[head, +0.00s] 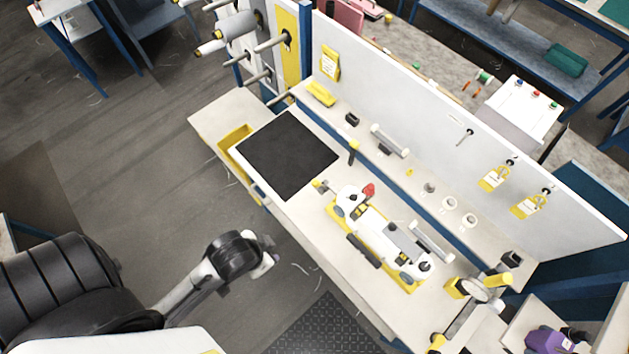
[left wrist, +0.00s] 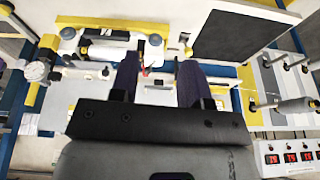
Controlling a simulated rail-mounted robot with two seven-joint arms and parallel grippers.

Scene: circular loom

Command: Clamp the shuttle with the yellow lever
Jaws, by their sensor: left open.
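The shuttle fixture is a yellow base (head: 412,287) with white rounded end blocks, on the pale bench. A grey block, seemingly part of the shuttle (head: 402,238), lies along it; I cannot tell its exact outline. A red knob (head: 369,190) stands at its far end. A small yellow-tipped lever (head: 318,185) sticks out at the fixture's left end. My left gripper (head: 270,254) hangs left of the bench's front edge, apart from the fixture. In the left wrist view its purple fingers (left wrist: 157,80) are apart and empty, with the fixture (left wrist: 105,47) beyond them. My right gripper is not in view.
A black mat (head: 288,154) lies left of the fixture, beside a yellow bin (head: 235,138). Spools (head: 449,203) and a grey cylinder (head: 390,141) stand behind the fixture. A white panel (head: 430,115) closes the bench's back. The floor in front is open.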

